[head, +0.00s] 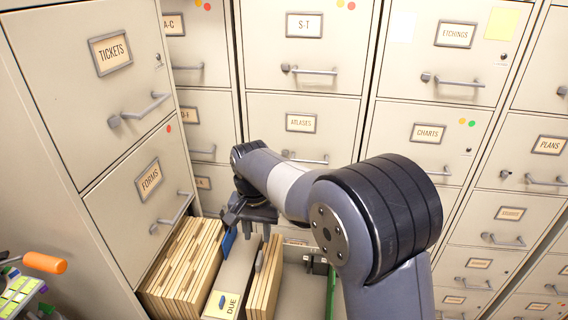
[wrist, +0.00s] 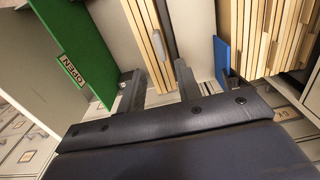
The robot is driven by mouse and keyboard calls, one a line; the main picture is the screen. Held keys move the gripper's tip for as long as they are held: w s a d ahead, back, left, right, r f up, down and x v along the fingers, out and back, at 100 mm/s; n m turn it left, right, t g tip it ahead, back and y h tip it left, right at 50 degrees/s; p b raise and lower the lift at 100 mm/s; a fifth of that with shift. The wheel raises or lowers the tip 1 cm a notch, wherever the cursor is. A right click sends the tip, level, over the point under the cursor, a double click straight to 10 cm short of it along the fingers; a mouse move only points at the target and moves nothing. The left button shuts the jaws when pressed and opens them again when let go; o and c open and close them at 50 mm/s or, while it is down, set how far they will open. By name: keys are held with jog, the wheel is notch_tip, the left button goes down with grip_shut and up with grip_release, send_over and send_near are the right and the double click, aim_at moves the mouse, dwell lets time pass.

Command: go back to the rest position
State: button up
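A blue divider (wrist: 221,60) stands to the right of the fingers, and a green panel marked OPEN (wrist: 75,50) to the left.
The open drawer holds a thick row of cream folders (head: 185,265), a yellow DUE label (head: 222,305) and a thinner folder bundle (head: 265,280). Closed cabinets with protruding handles surround it, including TICKETS (head: 75,100) and S-T (head: 305,50). An orange-handled object (head: 45,263) is at lower left.

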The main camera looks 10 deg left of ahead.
aim_at(260, 257)
notch_tip(260, 257, down, 10)
jog(key=shift+d+f, duration=0.1)
jog(key=shift+d, duration=0.25)
jog(key=shift+r, duration=0.2)
